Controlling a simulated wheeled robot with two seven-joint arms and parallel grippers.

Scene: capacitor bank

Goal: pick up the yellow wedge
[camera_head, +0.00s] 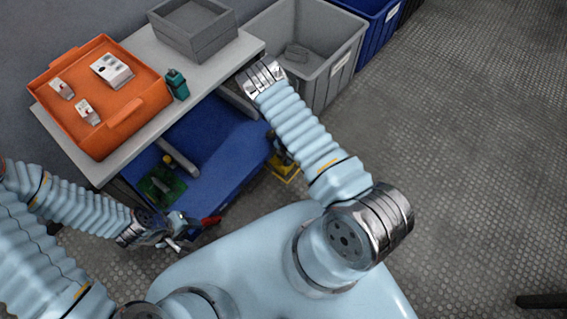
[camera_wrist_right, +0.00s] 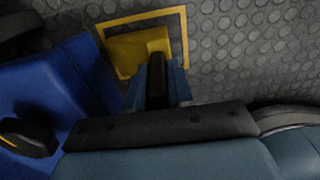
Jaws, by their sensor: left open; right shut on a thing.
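The yellow wedge (camera_wrist_right: 128,46) is low at the floor, inside a yellow square outline (camera_wrist_right: 184,38) in the right wrist view. In the head view yellow shows beside the blue surface, partly behind my right arm; wedge and outline are hard to separate there. My right gripper (camera_wrist_right: 157,66) reaches down over the wedge and is shut on it; its fingers hide part of the wedge. Whether the wedge touches the floor I cannot tell. My left gripper (camera_head: 186,231) is open and empty at the lower left, close to a red item (camera_head: 211,220).
An orange tray (camera_head: 124,122) with several white parts stands on the light table (camera_head: 209,88), beside a teal item (camera_head: 177,84) and a grey box (camera_head: 193,46). A blue surface (camera_head: 225,140) lies lower. A grey bin (camera_head: 342,70) stands behind. Floor at right is mostly clear.

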